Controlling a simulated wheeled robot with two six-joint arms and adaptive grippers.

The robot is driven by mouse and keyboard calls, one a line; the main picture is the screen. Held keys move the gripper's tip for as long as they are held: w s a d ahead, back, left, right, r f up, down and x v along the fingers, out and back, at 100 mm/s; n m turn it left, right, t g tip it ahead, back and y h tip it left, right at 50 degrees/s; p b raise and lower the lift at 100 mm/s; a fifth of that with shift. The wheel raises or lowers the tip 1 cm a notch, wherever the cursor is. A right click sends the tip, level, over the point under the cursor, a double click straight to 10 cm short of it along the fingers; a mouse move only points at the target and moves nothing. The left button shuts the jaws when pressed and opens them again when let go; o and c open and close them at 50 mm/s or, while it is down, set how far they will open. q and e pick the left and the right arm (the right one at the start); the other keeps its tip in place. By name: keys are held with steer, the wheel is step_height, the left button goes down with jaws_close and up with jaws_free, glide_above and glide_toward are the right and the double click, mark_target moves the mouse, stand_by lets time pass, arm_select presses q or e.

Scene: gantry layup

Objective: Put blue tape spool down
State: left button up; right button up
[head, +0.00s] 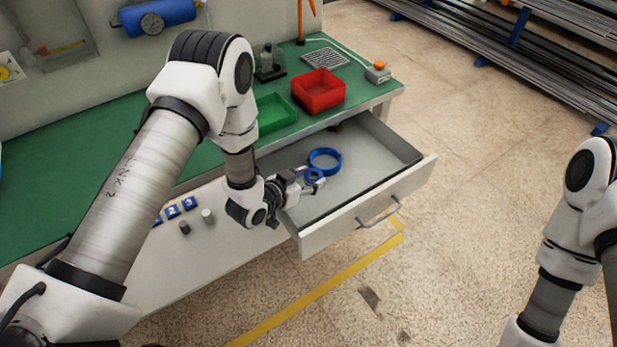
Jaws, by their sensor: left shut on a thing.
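My left gripper (311,184) reaches into the open grey drawer (376,152) from the left. It is shut on a blue ring-shaped piece (313,171), which I take for the blue tape spool. A larger blue ring (339,162) shows just behind it, over the drawer floor. The two overlap in the picture, and I cannot tell whether they are one thing or touch. I also cannot tell whether the held piece rests on the drawer floor. My right gripper is out of view; only part of that arm shows at the right edge.
A red bin (320,92) and a green tray (274,113) stand on the green bench top (105,130) behind the drawer. The drawer's front panel (372,207) with its handle juts into the aisle. The drawer's right part is bare.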

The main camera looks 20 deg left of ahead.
arm_select(q)
steer(key=shift+f+b, duration=0.4)
steer(key=shift+f, duration=0.3)
steer(key=o, duration=0.9)
steer(key=shift+r, duration=0.1)
steer(key=shift+r+p, duration=0.25)
steer(key=shift+p, duration=0.05)
steer(key=shift+r+p, duration=0.55)
steer(key=shift+r, duration=0.2)
steer(key=shift+s+a+f+b, duration=0.15)
steer(key=shift+s+a+b, duration=0.15)
steer(key=shift+s+b, duration=0.35)
steer(key=b+v, duration=0.1)
steer(key=v, duration=0.9)
steer(key=shift+s+r, duration=0.15)
steer(key=shift+r, duration=0.05)
